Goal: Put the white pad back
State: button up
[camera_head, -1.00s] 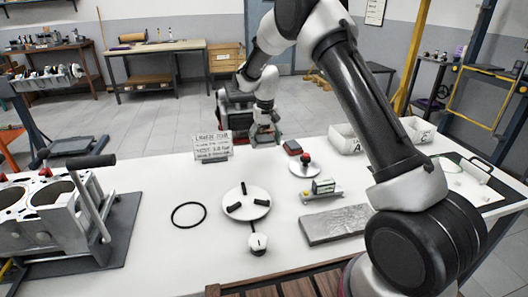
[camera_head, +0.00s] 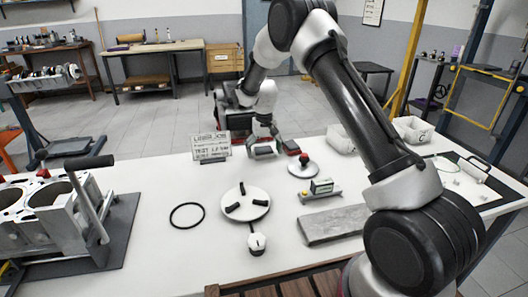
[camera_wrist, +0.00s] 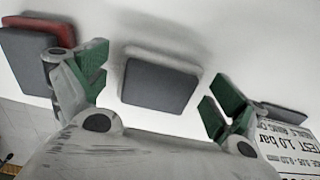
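A pad with a dark grey face and a whitish edge (camera_wrist: 160,82) lies on the white table, between my fingers in the wrist view. I take it for the white pad. My gripper (camera_wrist: 158,92) is open, with its green fingertips on both sides of the pad and gaps between. In the head view my gripper (camera_head: 263,148) is low over the table's far edge, beside the sign, and mostly hides the pad. A similar pad with a red edge (camera_wrist: 38,50) lies beyond the left finger.
A sign (camera_head: 211,146) stands just left of my gripper. A red-knobbed disc (camera_head: 303,168) is at right. A round plate (camera_head: 246,203), a black ring (camera_head: 187,216) and a grey slab (camera_head: 334,224) lie nearer. White bins (camera_head: 413,129) stand at the far right.

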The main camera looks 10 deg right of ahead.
aim_at(264, 150)
notch_tip(264, 150, up, 12)
jog(key=shift+r, duration=0.25)
dwell(0.4)
jog(key=s+d+r+t, duration=0.1)
jog(key=s+d+r, duration=0.4)
jog(key=s+r, duration=0.4)
jog(key=s+d+r+t, duration=0.1)
jog(key=s+d+r, duration=0.3)
jog(key=s+r, duration=0.55)
jog(key=s+d+f+t, duration=0.1)
jog(key=s+d, duration=0.2)
jog(key=s, duration=0.9)
jog(key=s+d+t, duration=0.1)
jog(key=s+d, duration=0.2)
jog(key=s, duration=0.9)
jog(key=shift+s+f, duration=0.4)
